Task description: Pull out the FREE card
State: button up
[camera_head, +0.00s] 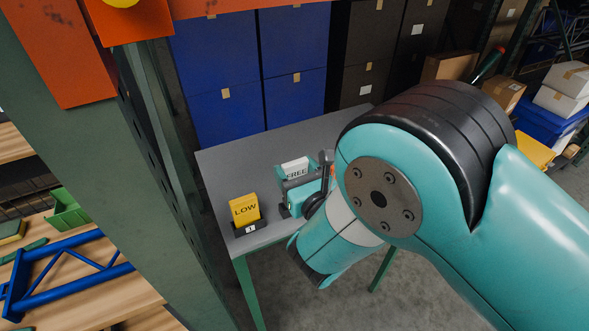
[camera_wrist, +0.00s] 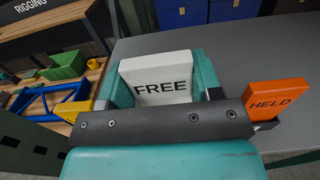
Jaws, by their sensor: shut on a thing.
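The white FREE card (camera_head: 295,167) stands upright on the grey table in the head view. In the wrist view the FREE card (camera_wrist: 160,76) faces me, its lettering readable. My gripper (camera_wrist: 158,85) has a teal finger on each side of this card and is shut on it. The dark riveted bar and teal body of the gripper hide the card's lower part. I cannot tell whether the card still sits in a holder. My gripper (camera_head: 299,172) also shows in the head view, partly behind my arm.
A yellow LOW card (camera_head: 244,208) stands in a dark holder on the table (camera_head: 222,165). An orange HELD card (camera_wrist: 275,100) stands to the right of FREE. Blue bins (camera_head: 215,60) stand behind the table. A green rack post (camera_head: 110,150) rises at left.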

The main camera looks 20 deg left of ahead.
jog(key=shift+s+d+f+b, duration=0.1)
jog(key=shift+s+f+b, duration=0.05)
jog(key=shift+b, duration=0.4)
jog(key=shift+s+d+b, duration=0.1)
jog(key=shift+b, duration=0.25)
jog(key=b+v, duration=0.4)
jog(key=b, duration=0.4)
jog(key=shift+s+d, duration=0.15)
jog(key=shift+d, duration=0.05)
jog(key=shift+b+v, duration=2.45)
jog(key=shift+b, duration=0.5)
